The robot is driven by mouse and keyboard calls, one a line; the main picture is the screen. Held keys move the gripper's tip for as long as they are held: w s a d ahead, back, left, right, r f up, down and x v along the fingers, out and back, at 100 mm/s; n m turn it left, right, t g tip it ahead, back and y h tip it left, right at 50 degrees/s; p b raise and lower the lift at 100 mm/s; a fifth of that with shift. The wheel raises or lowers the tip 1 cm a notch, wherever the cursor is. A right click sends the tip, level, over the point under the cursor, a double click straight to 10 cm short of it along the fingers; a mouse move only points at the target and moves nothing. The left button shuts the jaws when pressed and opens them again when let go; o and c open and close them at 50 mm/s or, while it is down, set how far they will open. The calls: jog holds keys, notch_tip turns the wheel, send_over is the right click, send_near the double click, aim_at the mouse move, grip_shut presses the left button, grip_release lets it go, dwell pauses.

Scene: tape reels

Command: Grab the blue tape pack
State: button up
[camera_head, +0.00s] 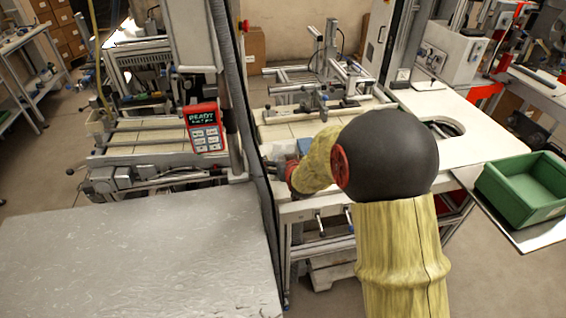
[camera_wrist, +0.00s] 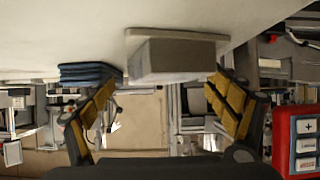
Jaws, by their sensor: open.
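The wrist view appears upside down. A blue stack, which looks like the blue tape pack (camera_wrist: 88,73), lies against the pale work surface (camera_wrist: 50,35), to the left of a grey block (camera_wrist: 178,58). My gripper (camera_wrist: 165,80) is open, with yellow-padded fingers spread wide. The grey block shows between the fingertips; the blue stack is beside the left fingertip, outside the gap. I cannot tell whether either is touched. In the head view, a small blue patch (camera_head: 304,146) shows behind my arm, which hides most of my gripper and the surface around it.
A red control panel (camera_head: 205,128) stands left of my arm, and shows in the wrist view (camera_wrist: 297,143). A dark upright post (camera_head: 236,95) is close by. A green crate (camera_head: 505,201) sits at the right. The white table (camera_head: 470,130) has clear room.

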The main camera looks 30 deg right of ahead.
jog(key=shift+c, duration=0.4)
jog(key=c, duration=1.3)
jog(key=shift+c, duration=0.2)
jog(key=shift+r, duration=0.1)
